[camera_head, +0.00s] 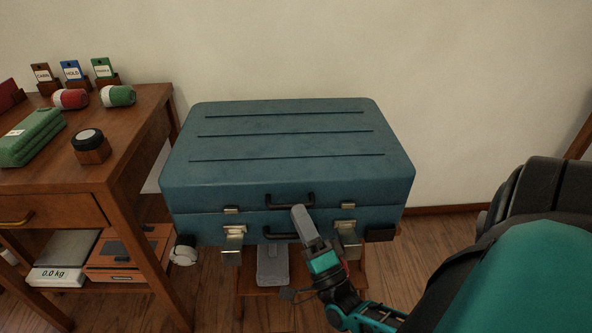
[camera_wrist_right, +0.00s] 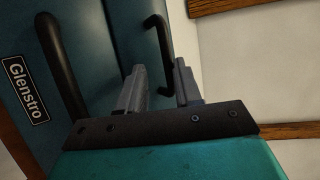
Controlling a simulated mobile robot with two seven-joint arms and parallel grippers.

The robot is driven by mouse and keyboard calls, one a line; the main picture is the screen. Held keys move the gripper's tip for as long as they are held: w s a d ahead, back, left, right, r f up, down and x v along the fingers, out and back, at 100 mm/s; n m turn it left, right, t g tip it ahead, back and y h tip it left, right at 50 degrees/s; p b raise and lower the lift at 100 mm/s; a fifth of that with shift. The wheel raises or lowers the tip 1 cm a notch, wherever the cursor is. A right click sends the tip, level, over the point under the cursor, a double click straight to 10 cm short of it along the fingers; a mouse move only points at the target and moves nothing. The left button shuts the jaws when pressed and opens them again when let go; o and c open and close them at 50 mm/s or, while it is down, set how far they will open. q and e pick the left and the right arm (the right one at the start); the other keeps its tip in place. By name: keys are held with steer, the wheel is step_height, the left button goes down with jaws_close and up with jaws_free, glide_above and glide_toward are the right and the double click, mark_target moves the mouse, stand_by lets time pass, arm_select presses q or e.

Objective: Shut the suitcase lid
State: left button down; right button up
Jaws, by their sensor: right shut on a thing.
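The teal suitcase (camera_head: 285,130) lies on a low wooden stand, its ridged lid lowered over the base; a seam runs along the front. I cannot tell whether a narrow gap remains there. The lid has a black handle (camera_head: 272,201), and the base has another (camera_head: 280,236). Two metal latches (camera_head: 234,238) hang down at the front. My right gripper (camera_head: 301,213) is at the right part of the lid handle and shut on it. In the right wrist view, the lid handle (camera_wrist_right: 161,38) runs down between the fingers (camera_wrist_right: 160,85); the base handle (camera_wrist_right: 62,70) is apart. My left gripper is out of view.
A wooden desk (camera_head: 110,165) stands close on the left, holding green and red rolls, tags and a dark round-topped item (camera_head: 89,145). A scale (camera_head: 60,273) is on its lower shelf. The wall is behind the suitcase. Floor is clear at right.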

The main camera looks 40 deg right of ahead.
steer(key=v, duration=0.5)
steer(key=shift+s+a+f, duration=0.15)
steer(key=shift+s+a, duration=0.1)
steer(key=shift+s, duration=0.1)
